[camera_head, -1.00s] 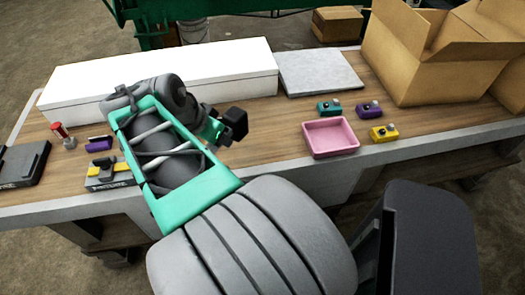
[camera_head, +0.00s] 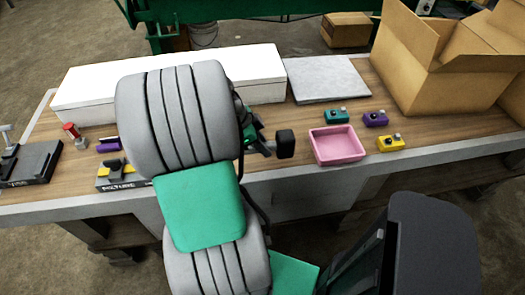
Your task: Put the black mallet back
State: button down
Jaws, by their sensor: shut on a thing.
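My gripper (camera_head: 258,143) shows only in part behind my arm, above the table left of the pink tray. It is shut on the black mallet (camera_head: 285,143). The mallet's dark blocky head sticks out to the right of the gripper, and its handle is mostly hidden. I cannot tell whether the mallet touches the tabletop. A dark holder (camera_head: 35,165) with an upright grey part stands at the table's left end. A second labelled holder (camera_head: 112,180) with a yellow piece is partly hidden by my arm.
A pink tray (camera_head: 336,157) sits right of the mallet. Teal (camera_head: 336,116), purple (camera_head: 375,118) and yellow (camera_head: 391,142) small boxes stand nearby. A long white box (camera_head: 90,92), a grey slab (camera_head: 328,78) and an open carton (camera_head: 410,60) line the back. A red-topped item (camera_head: 73,132) stands left.

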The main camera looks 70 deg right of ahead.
jog(key=f, duration=0.2)
jog(key=w+d+f, duration=0.1)
jog(key=f, duration=0.1)
jog(key=shift+f+p, duration=0.1)
jog(key=shift+p, duration=0.3)
jog(key=shift+f+b, duration=0.3)
jog(key=shift+f, duration=0.05)
jog(key=c, duration=1.2)
grip_release()
jog(key=shift+r, duration=0.1)
